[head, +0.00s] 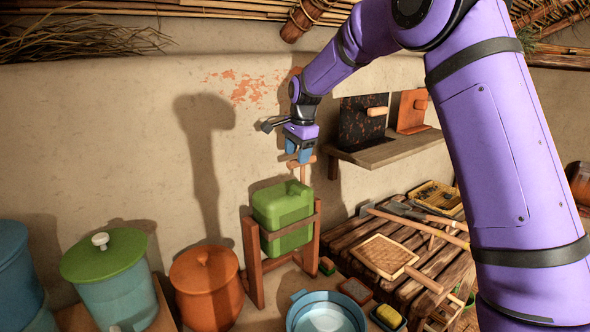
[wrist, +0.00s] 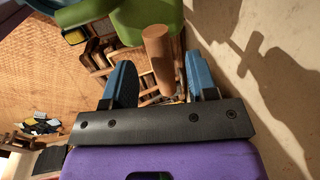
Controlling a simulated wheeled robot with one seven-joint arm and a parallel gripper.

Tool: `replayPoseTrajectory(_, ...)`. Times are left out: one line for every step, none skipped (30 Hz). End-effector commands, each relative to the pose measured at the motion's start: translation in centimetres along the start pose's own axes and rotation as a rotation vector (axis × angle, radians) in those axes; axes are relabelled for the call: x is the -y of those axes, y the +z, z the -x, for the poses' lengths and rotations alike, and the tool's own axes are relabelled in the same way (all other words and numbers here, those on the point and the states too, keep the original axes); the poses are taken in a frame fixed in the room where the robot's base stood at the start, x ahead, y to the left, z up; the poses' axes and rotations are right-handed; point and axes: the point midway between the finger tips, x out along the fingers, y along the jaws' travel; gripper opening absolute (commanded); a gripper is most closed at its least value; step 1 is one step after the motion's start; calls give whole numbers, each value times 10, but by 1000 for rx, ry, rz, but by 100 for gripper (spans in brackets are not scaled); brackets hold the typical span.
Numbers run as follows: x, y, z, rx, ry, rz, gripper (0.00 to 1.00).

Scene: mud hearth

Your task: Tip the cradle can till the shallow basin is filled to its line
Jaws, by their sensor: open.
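The green can (head: 283,212) hangs in a wooden cradle frame (head: 252,262) against the wall and looks about upright. A wooden handle (head: 304,172) with a crossbar rises above it. My gripper (head: 300,157) is at the top of this handle, open. In the wrist view, the round wooden bar (wrist: 157,45) lies between the blue fingers of my gripper (wrist: 162,75), which are not closed on it; the green can (wrist: 148,22) is beyond. The blue shallow basin (head: 299,308) is below in front of the cradle, cut off by the picture edge. Its fill line and level cannot be made out.
An orange lidded pot (head: 206,288) and a green-lidded blue pot (head: 110,280) stand left of the cradle. A slatted rack (head: 350,242) with tools is at right, below a wall shelf (head: 390,150). A yellow sponge in a dish (head: 388,315) is beside the basin.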

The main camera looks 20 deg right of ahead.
Motion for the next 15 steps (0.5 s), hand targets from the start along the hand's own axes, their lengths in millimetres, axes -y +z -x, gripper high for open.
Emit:
replayPoseTrajectory(0,0,-11,1,3,0,53)
replayPoseTrajectory(0,0,-16,1,2,0,53)
replayPoseTrajectory(0,0,-22,1,2,0,53)
replayPoseTrajectory(0,0,-27,1,2,1,53)
replayPoseTrajectory(0,0,-31,1,2,1,53)
replayPoseTrajectory(0,1,-37,2,2,1,53)
replayPoseTrajectory(0,1,-40,2,3,1,53)
replayPoseTrajectory(0,1,-44,1,2,1,53)
replayPoseTrajectory(0,0,-47,1,1,1,53)
replayPoseTrajectory(0,0,-50,1,0,1,53)
replayPoseTrajectory(0,0,-52,1,0,1,53)
replayPoseTrajectory(0,0,-54,1,1,1,53)
replayPoseTrajectory(0,0,-55,1,1,1,53)
replayPoseTrajectory(0,0,-56,1,1,1,53)
replayPoseTrajectory(0,0,-57,1,0,1,53)
